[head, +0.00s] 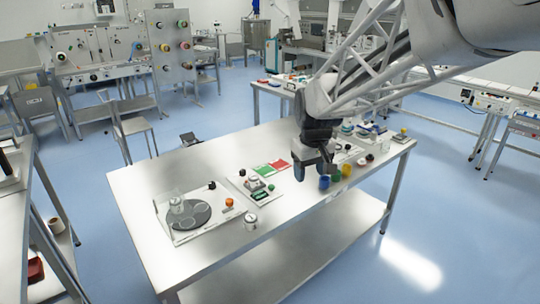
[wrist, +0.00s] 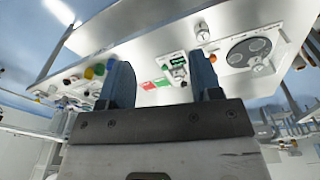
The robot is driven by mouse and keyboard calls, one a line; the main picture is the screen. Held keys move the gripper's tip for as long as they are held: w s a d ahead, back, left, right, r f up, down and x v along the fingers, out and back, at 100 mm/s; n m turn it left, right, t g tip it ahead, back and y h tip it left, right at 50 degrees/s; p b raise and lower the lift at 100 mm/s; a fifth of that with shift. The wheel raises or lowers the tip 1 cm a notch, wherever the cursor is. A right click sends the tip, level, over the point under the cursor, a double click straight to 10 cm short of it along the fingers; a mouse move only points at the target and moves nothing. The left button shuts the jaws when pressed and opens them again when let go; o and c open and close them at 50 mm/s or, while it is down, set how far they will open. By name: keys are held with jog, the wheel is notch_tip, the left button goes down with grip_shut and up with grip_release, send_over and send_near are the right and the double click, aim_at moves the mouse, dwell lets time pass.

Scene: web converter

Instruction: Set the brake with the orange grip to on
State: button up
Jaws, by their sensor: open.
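A small orange grip (head: 229,203) stands at the right edge of a pale plate (head: 187,236) with a round dark disc (head: 186,215), on the left part of the steel table. I take it for the brake's grip; its setting is too small to read. In the wrist view an orange spot (wrist: 213,58) shows beside the disc (wrist: 249,51), right of the fingers. My gripper (head: 315,174) hangs above the right-middle of the table, well right of the orange grip and apart from it. In the wrist view its two fingers (wrist: 160,62) are spread with nothing held between them.
A metal cylinder (head: 251,222) stands near the front edge, close to the orange grip. A small device (head: 254,184) and a green-red card (head: 269,167) lie between plate and gripper. Coloured cups (head: 335,175) stand just right of my gripper. The table's front strip is mostly bare.

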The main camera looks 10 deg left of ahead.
jog(key=w+a+f+n, duration=0.3)
jog(key=w+a+f, duration=0.5)
jog(key=w+a, duration=0.45)
jog(key=n+g, duration=0.1)
jog(key=n, duration=0.2)
send_over(229, 200)
notch_tip(229, 200, down, 12)
jog(key=shift+w+r, duration=0.1)
jog(key=shift+w, duration=0.05)
jog(key=shift+f, duration=0.25)
jog(key=shift+f, duration=3.75)
jog(key=shift+c, duration=0.3)
grip_shut()
